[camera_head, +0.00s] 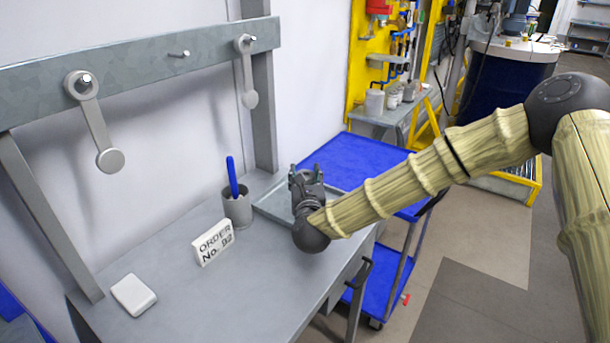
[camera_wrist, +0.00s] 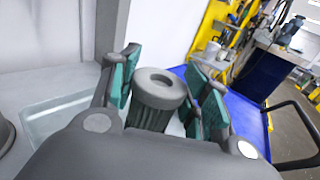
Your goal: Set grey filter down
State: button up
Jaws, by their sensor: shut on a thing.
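The grey filter (camera_wrist: 158,90) is a ribbed grey cylinder with a thick round rim and a hollow top. In the wrist view it stands between the two teal-padded fingers of my gripper (camera_wrist: 165,95), which is shut on it. In the head view my gripper (camera_head: 307,178) is over the far right end of the grey workbench, above a shallow grey tray (camera_head: 268,212). My gripper hides most of the filter there. I cannot tell whether the filter's lower end touches the tray.
A grey cup (camera_head: 237,208) with a blue-handled tool stands left of the tray. An order sign (camera_head: 213,243) and a white block (camera_head: 133,295) are on the bench (camera_head: 185,285). A blue cart (camera_head: 362,160) stands to the right. A rail (camera_head: 150,72) with hanging levers runs behind.

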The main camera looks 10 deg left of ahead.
jog(key=shift+f, duration=0.15)
jog(key=o, duration=1.2)
jog(key=shift+r, duration=0.2)
jog(key=b+v, duration=0.2)
jog(key=v, duration=1)
